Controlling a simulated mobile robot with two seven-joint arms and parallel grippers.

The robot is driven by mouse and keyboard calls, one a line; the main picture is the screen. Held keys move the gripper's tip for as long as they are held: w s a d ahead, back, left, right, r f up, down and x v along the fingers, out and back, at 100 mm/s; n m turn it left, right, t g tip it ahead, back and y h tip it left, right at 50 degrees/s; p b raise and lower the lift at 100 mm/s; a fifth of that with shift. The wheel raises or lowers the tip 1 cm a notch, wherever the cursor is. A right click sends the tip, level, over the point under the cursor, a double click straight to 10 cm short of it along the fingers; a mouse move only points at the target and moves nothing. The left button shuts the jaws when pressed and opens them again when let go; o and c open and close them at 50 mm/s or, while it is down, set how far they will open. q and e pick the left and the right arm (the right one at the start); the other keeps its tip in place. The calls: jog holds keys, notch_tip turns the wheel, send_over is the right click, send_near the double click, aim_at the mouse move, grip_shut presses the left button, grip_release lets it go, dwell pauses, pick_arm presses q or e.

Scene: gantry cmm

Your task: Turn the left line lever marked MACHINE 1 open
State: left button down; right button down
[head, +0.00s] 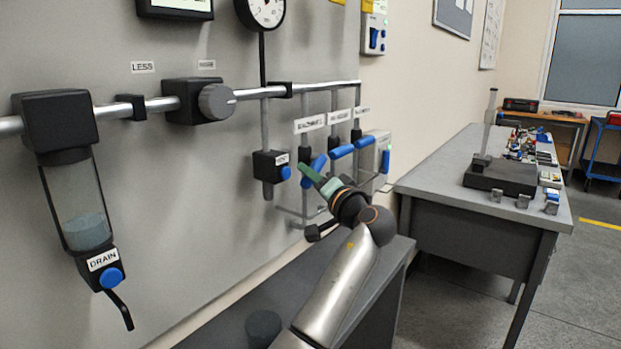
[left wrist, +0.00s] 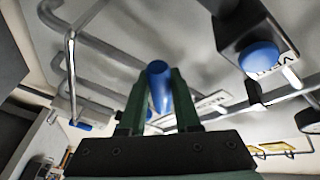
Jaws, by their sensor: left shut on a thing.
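The left line lever (head: 317,166) is a blue handle under the leftmost of three white labels (head: 309,124), whose small print looks like MACHINE 1. It slants beside the gripper, and its lower part is partly hidden. My left gripper (head: 319,179) has green fingers and reaches up to this lever from below. In the left wrist view, the blue handle (left wrist: 159,78) stands between the two green fingers (left wrist: 158,105), which are shut on it. My right gripper is in neither view.
Two more blue levers, the middle (head: 341,151) and the right (head: 364,142), sit close on the right. A black box with a blue button (head: 285,173) is close on the left. The regulator knob (head: 216,102) and drain bowl (head: 85,215) are farther left. A grey bench (head: 425,180) stands right.

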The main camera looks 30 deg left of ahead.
pick_arm(q)
jog(key=c, duration=0.6)
grip_release()
jog(key=shift+b+v, duration=0.6)
jog(key=shift+v, duration=5.65)
jog(key=shift+r, duration=0.1)
